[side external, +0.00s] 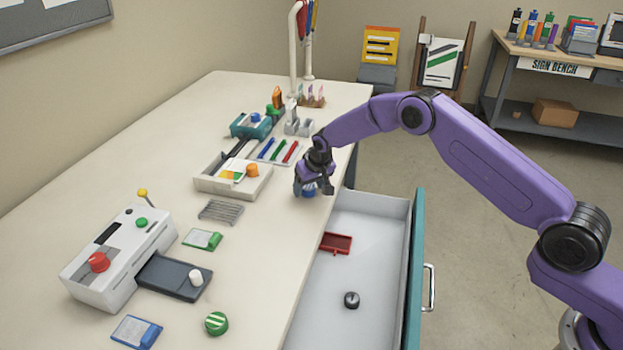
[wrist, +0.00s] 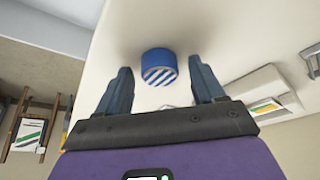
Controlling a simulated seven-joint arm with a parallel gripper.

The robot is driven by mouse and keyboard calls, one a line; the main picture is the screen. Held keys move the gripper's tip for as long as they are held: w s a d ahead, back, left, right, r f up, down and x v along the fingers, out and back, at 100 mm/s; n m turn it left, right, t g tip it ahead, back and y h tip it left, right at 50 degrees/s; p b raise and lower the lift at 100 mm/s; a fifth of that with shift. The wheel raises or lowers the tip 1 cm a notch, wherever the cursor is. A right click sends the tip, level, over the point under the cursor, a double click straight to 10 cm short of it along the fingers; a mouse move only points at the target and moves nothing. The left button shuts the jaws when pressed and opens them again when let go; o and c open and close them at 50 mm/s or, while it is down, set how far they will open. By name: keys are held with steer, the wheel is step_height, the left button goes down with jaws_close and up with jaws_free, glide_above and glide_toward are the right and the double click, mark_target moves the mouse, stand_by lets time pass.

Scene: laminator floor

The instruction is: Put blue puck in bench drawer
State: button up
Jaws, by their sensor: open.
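The blue puck (wrist: 158,66) has a blue side and a blue-and-white striped face. It stands on the bench top (side external: 120,185) near its right edge, and in the side view (side external: 309,192) my gripper partly hides it. My gripper (wrist: 162,82) is open, with one finger to each side of the puck in the wrist view. I cannot tell whether the fingers touch it. In the side view my gripper (side external: 314,187) is low over the bench edge. The bench drawer (side external: 318,295) is pulled open, with a teal front (side external: 417,245) and a metal handle.
Inside the drawer lie a red tray (side external: 336,243) and a small dark round object (side external: 351,300); much of its floor is bare. A grey-white tray (side external: 233,178), a wire rack (side external: 221,210), a white machine (side external: 118,255) and a green striped puck (side external: 216,323) stand on the bench.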

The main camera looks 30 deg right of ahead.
steer(key=v, duration=1.7)
steer(key=shift+s+a, duration=0.2)
steer(key=shift+s, duration=0.1)
steer(key=shift+r, duration=0.1)
